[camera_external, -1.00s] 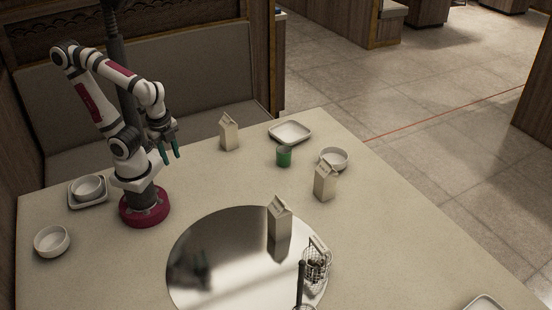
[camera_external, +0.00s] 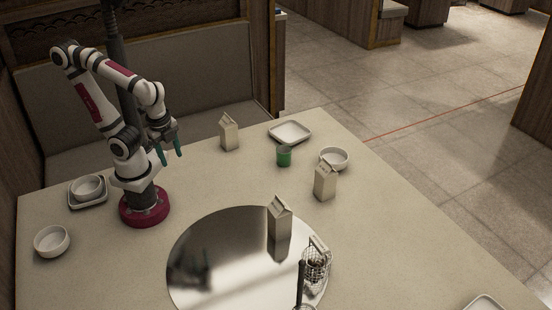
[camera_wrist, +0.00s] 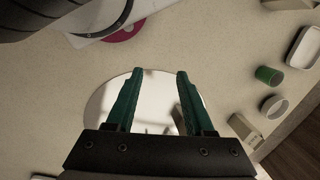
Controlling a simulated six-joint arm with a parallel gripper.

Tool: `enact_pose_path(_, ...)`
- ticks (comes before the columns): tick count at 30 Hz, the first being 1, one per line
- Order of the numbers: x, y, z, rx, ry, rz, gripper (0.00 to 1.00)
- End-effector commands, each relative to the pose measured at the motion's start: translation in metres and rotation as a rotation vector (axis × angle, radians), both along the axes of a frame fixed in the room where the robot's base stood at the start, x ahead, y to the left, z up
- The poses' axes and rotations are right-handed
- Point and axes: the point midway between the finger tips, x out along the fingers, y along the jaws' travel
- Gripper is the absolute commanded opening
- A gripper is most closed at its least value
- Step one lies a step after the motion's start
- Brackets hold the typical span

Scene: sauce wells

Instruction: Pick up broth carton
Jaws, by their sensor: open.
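Three similar pale, gable-topped cartons stand upright in the external view: one at the back (camera_external: 229,133), one at the right (camera_external: 325,183), and one on the round mirrored turntable (camera_external: 280,220). I cannot tell which holds broth. My gripper (camera_external: 171,157) hangs in the air near my base, to the left of the back carton and apart from all three. In the wrist view its two green fingers (camera_wrist: 160,75) are spread with nothing between them. The turntable (camera_wrist: 100,102) lies beneath them, and a carton (camera_wrist: 243,128) shows at the right.
A green cup (camera_external: 284,157), a white bowl (camera_external: 334,158) and a white tray (camera_external: 290,132) stand near the back and right cartons. A wire basket (camera_external: 317,264) is at the turntable's right edge. More bowls (camera_external: 52,241) sit at the left. The table between my base and the cartons is clear.

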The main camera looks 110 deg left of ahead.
Motion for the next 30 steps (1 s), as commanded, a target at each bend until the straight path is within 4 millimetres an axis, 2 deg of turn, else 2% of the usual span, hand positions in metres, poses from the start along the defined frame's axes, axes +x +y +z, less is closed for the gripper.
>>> enact_pose_path(1, 0.000, 0.000, 0.000, 0.000, 0.000, 0.000, 0.64)
enact_pose_path(7, 0.000, 0.000, 0.000, 0.000, 0.000, 0.000, 1.00)
enact_pose_path(14, 0.000, 0.000, 0.001, 0.000, 0.000, 0.000, 1.00)
enact_pose_path(17, 0.001, 0.000, 0.015, 0.001, -0.005, 0.000, 1.00)
enact_pose_path(20, 0.002, 0.000, 0.046, 0.001, -0.007, 0.000, 1.00)
enact_pose_path(21, 0.007, -0.005, 0.052, -0.020, -0.018, 0.002, 1.00)
enact_pose_path(26, 0.065, -0.045, 0.042, -0.203, -0.169, 0.036, 1.00)
enact_pose_path(29, 0.109, -0.065, 0.043, -0.308, -0.290, 0.078, 1.00)
enact_pose_path(30, 0.129, -0.072, 0.044, -0.348, -0.346, 0.100, 1.00)
